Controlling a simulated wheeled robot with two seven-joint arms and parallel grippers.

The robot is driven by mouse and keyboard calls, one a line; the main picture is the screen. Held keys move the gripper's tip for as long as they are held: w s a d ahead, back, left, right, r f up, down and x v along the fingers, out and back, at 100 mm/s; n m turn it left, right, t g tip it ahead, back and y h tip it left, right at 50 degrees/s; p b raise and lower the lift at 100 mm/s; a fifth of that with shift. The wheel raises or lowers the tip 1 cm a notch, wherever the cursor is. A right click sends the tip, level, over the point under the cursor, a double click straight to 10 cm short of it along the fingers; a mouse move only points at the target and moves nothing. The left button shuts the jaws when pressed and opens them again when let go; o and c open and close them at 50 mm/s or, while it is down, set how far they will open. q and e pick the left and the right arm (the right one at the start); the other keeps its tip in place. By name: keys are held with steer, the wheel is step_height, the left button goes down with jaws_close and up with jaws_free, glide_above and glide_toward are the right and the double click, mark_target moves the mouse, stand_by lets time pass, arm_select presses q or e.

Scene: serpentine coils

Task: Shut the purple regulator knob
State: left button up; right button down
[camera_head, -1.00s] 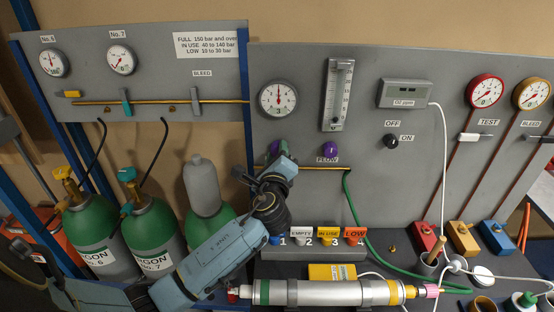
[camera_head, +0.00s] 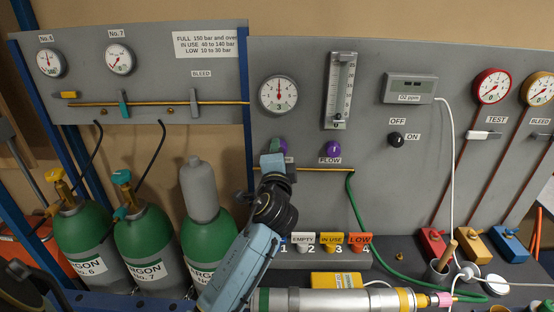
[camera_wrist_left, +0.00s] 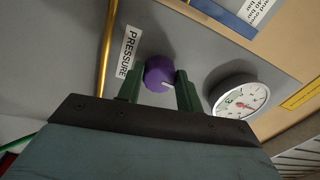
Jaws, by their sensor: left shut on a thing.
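In the head view my left gripper (camera_head: 277,150) reaches up to the panel below the round pressure gauge (camera_head: 278,95) and hides most of the knob. The gauge needle points roughly upward there. The gauge also shows right of the knob in the wrist view (camera_wrist_left: 236,97). My right gripper is not in view.
A second purple knob (camera_head: 333,149), labelled FLOW, sits to the right under a flow tube (camera_head: 340,90). A brass pipe (camera_head: 325,169) and green hose (camera_head: 362,225) run below. Green argon cylinders (camera_head: 146,245) stand left.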

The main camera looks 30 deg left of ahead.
arm_select(q)
steer(key=shift+n, duration=0.7)
steer(key=o, duration=1)
steer(key=b+v, duration=0.2)
steer(key=v, duration=1.1)
steer(key=shift+d, duration=0.2)
steer(key=shift+s+f, duration=0.15)
